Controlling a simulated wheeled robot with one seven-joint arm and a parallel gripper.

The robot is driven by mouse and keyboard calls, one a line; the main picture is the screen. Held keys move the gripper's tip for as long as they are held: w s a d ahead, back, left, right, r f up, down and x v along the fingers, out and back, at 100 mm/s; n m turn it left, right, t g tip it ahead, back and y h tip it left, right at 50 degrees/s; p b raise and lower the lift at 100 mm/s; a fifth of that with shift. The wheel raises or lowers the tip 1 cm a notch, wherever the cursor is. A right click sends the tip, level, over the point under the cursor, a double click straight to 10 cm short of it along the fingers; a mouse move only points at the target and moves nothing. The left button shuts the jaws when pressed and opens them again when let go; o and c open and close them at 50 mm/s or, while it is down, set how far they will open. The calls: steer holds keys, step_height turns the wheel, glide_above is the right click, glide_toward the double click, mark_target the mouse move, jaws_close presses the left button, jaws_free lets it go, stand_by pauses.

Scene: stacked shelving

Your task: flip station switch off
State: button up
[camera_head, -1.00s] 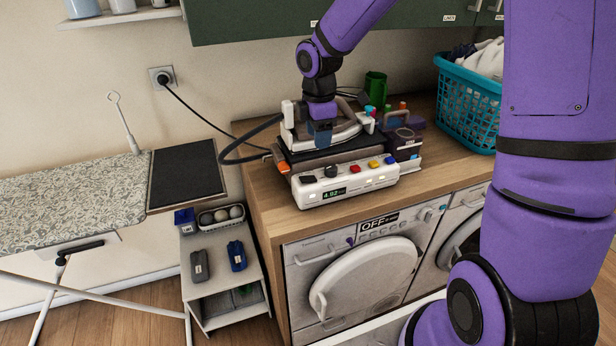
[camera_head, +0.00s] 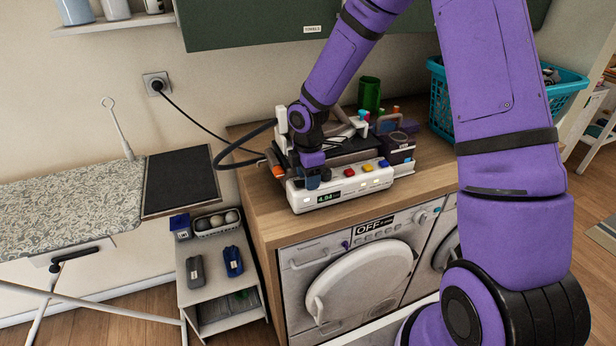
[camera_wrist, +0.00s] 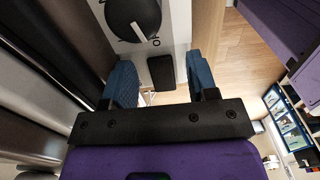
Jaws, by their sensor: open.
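The white iron station (camera_head: 345,187) sits on the wooden counter with a lit display and coloured buttons on its front panel. In the wrist view its white panel (camera_wrist: 177,22) carries a round black dial (camera_wrist: 130,15) with a white pointer line. Below the dial is a small black rectangular piece that looks like a rocker switch (camera_wrist: 161,73); its on/off position cannot be read. My gripper (camera_head: 316,178) is at the left part of the panel, pointing down. In the wrist view my gripper (camera_wrist: 160,66) is open, its blue fingers on either side of the black switch. Contact cannot be told.
A black cable runs from the wall socket (camera_head: 157,84) to the station. A green mug (camera_head: 369,94) and a teal laundry basket (camera_head: 440,100) stand behind and right. The washer (camera_head: 350,270) is under the counter; a small shelf unit (camera_head: 212,270) stands left.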

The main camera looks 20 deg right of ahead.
steer(key=shift+f, duration=0.2)
steer(key=c, duration=0.9)
steer(key=shift+a, duration=0.1)
steer(key=shift+a+h, duration=0.1)
steer(key=shift+h, duration=0.3)
steer(key=shift+s+a+r+h, duration=0.1)
steer(key=shift+a+h, duration=0.05)
steer(key=shift+h, duration=0.5)
steer(key=shift+a+r+h, duration=0.1)
steer(key=shift+h, duration=1.05)
